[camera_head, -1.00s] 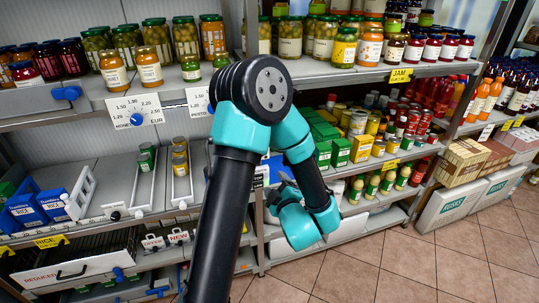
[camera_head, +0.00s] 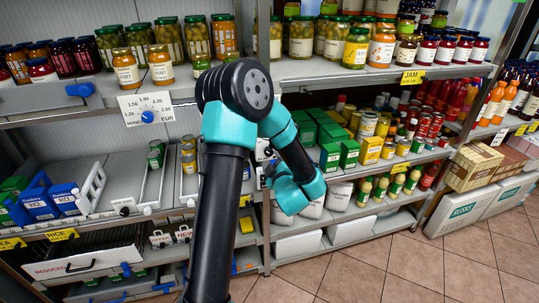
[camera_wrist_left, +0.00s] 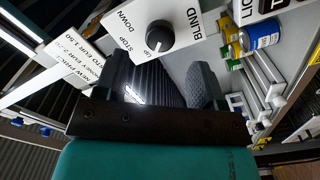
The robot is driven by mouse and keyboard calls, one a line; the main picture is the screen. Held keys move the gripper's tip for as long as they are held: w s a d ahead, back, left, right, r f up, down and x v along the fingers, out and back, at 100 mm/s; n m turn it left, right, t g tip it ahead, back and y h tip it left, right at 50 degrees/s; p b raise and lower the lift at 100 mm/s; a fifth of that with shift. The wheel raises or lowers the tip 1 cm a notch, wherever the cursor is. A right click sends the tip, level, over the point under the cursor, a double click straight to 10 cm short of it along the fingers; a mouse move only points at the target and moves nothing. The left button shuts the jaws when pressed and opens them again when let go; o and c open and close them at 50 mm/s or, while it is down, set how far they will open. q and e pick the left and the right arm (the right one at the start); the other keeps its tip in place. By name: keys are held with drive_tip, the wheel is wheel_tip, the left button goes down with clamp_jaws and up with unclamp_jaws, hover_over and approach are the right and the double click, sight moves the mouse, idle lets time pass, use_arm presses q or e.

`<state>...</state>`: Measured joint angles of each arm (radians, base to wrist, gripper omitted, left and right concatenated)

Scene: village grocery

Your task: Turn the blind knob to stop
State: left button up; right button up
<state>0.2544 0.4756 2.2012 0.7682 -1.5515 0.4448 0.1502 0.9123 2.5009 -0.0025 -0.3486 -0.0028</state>
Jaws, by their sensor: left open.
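The blind knob (camera_wrist_left: 159,37) is a dark round knob on a white plate (camera_wrist_left: 185,37) marked BLIND, DOWN, STOP and UP, in the left wrist view. Its pointer has a pale mark on the side toward UP and STOP, but I cannot tell the exact setting. My left gripper (camera_wrist_left: 161,82) is open, its two dark fingers spread below the plate in that view, with the knob beyond the gap between them. The fingers look apart from the knob. In the head view my left arm hides much of the shelf around the gripper. The right gripper is not in view.
A blue dial (camera_head: 148,116) on a price plate hangs on the shelf edge to the left. Jars line the upper shelf (camera_head: 300,70). A blue-labelled can (camera_wrist_left: 261,36) stands right of the plate in the wrist view. Floor tiles (camera_head: 400,265) are clear at lower right.

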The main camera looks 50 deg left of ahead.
sight(269, 153)
use_arm(q)
drive_tip(key=shift+x, duration=2.8)
drive_tip(key=shift+c, duration=0.2)
drive_tip(key=c, duration=0.9)
drive_tip(key=shift+m, duration=0.4)
drive_tip(key=m, duration=0.4)
drive_tip(key=shift+m, duration=2)
